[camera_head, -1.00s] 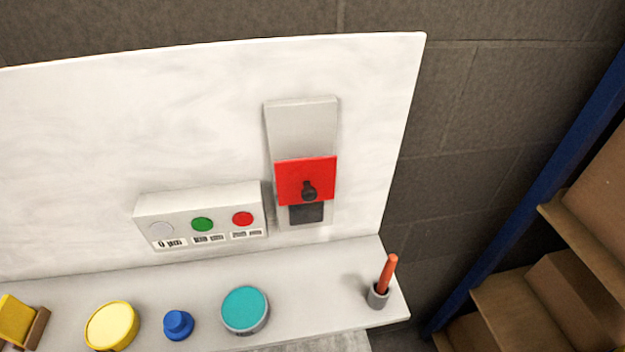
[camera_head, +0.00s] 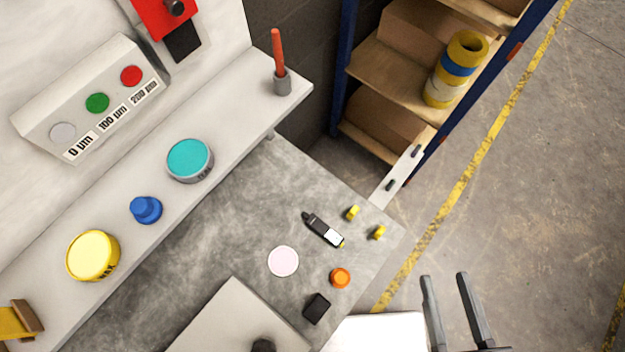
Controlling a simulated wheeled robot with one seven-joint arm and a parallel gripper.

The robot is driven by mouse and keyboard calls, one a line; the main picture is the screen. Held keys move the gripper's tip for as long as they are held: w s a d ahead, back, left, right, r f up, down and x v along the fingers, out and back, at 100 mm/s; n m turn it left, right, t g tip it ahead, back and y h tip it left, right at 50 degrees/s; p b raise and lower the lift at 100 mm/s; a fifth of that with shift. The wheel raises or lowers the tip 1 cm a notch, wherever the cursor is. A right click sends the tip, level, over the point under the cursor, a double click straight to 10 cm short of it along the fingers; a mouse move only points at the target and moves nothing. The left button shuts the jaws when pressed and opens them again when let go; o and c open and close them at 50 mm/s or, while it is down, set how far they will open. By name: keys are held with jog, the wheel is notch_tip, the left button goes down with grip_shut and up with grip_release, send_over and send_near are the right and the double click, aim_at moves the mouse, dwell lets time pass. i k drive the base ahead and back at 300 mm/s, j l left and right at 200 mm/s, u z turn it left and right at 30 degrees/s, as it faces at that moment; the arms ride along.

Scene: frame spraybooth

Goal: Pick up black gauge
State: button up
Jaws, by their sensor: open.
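A slim black gauge (camera_head: 324,230) with a pale screen lies on the grey table, right of centre in the head view. My gripper (camera_head: 445,278) shows at the lower right with two dark parallel fingers spread apart and nothing between them. It appears over the floor side, right of the gauge in the picture and apart from it. The gauge is fully in view.
Near the gauge lie a pale disc (camera_head: 283,261), an orange knob (camera_head: 340,278), a black block (camera_head: 317,308) and small yellow pieces (camera_head: 353,212). A shelf holds a teal tin (camera_head: 190,160) and a red-handled tool (camera_head: 278,55). A blue-framed rack (camera_head: 343,70) stands behind.

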aim_at(318, 225)
jog(key=k+j, duration=0.15)
jog(key=k, duration=0.2)
jog(key=k+j, duration=0.2)
jog(key=k, duration=0.2)
jog(key=k+j+u, duration=0.1)
jog(key=k, duration=0.25)
